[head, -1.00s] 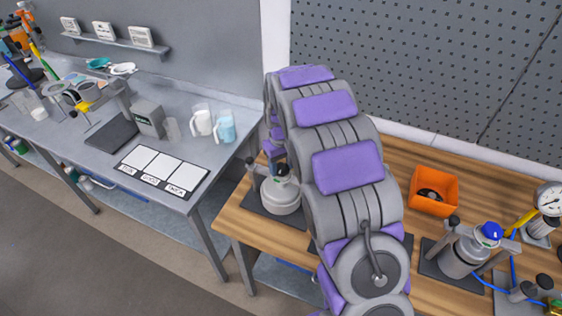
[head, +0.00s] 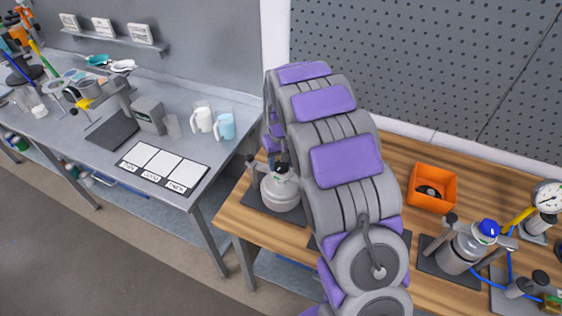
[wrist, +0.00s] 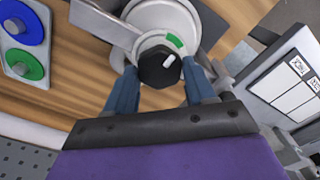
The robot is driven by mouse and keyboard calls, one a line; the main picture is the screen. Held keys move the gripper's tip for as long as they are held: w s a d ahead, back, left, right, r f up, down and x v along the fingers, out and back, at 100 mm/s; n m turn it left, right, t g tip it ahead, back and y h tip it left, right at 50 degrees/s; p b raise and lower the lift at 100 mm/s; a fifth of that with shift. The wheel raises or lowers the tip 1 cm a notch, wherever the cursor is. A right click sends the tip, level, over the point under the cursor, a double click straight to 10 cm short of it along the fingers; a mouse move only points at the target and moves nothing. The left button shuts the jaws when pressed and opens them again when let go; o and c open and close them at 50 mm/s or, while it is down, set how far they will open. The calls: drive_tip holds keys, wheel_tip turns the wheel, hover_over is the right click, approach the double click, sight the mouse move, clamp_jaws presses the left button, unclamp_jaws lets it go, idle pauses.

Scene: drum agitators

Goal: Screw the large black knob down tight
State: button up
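The large black knob (wrist: 160,67) has a white pointer mark and sits on top of a pale round drum (wrist: 164,18) in the wrist view. A green arc shows on the collar beside it. My gripper (wrist: 159,66) has its two blue fingers spread, one on each side of the knob; I cannot make out firm contact. In the head view the drum (head: 281,194) stands on a dark mat at the left end of the wooden bench, and the knob is dark and small above it. My arm hides most of the gripper there.
A second drum (head: 462,252) with a blue knob (head: 488,230) stands right of my arm. Behind it is an orange bin (head: 432,188). A pressure gauge (head: 549,196) is at the far right. A plate with blue and green discs (wrist: 24,64) lies left in the wrist view.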

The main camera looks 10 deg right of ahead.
sight(281, 165)
drive_tip(key=o, duration=0.4)
drive_tip(key=shift+s, duration=0.1)
wheel_tip(281, 165, up, 17)
drive_tip(key=p, duration=0.1)
idle(0.4)
drive_tip(key=shift+a+r, duration=0.1)
drive_tip(key=shift+r, duration=0.05)
drive_tip(key=s+f+g+b, duration=0.1)
drive_tip(key=s+f+b, duration=0.2)
drive_tip(key=s, duration=1.7)
drive_tip(key=s+f+m+b, duration=0.1)
drive_tip(key=s+f+b, duration=0.2)
drive_tip(key=s, duration=1.8)
wheel_tip(281, 165, down, 2)
drive_tip(key=shift+s+d+f+g, duration=0.1)
drive_tip(key=shift+s+d+g, duration=0.15)
drive_tip(key=shift+g, duration=0.15)
